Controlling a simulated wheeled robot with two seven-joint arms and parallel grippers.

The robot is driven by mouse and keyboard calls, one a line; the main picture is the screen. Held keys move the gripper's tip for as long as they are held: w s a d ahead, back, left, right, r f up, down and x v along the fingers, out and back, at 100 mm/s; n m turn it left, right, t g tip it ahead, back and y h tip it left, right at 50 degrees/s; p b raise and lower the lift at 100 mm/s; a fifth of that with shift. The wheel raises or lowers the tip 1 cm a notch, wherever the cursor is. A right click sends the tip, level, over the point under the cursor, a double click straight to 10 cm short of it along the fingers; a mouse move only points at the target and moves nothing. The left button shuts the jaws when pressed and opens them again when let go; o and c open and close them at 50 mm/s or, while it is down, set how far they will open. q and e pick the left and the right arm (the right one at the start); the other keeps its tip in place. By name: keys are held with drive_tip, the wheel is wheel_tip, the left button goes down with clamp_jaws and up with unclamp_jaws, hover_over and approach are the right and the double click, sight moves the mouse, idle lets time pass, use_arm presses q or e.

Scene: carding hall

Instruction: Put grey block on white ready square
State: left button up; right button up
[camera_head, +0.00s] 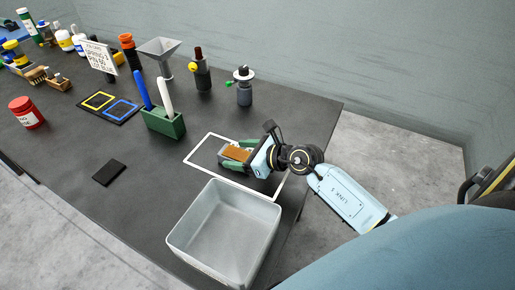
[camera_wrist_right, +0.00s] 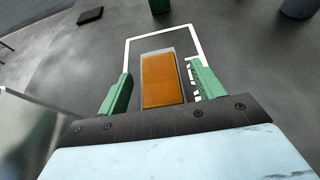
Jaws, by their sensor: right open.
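A block with an orange-brown top and a grey edge (camera_head: 236,154) lies inside the white outlined square (camera_head: 207,134) on the dark table; this appears to be the grey block. In the right wrist view the block (camera_wrist_right: 160,80) sits within the white outline (camera_wrist_right: 150,33). My right gripper (camera_head: 236,155) is open, with its green fingers on either side of the block. In the wrist view a gap shows on both sides between fingers and block. The near part of the square is hidden by my gripper. My left gripper is not in view.
A grey open bin (camera_head: 225,232) stands just in front of the square, near the table edge. A flat black pad (camera_head: 109,172) lies to the left. A green holder (camera_head: 164,124) with blue and white sticks stands behind. Bottles and a funnel (camera_head: 159,48) stand farther back.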

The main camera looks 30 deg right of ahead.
drive_tip(key=v, duration=1.1)
drive_tip(key=shift+f, duration=0.1)
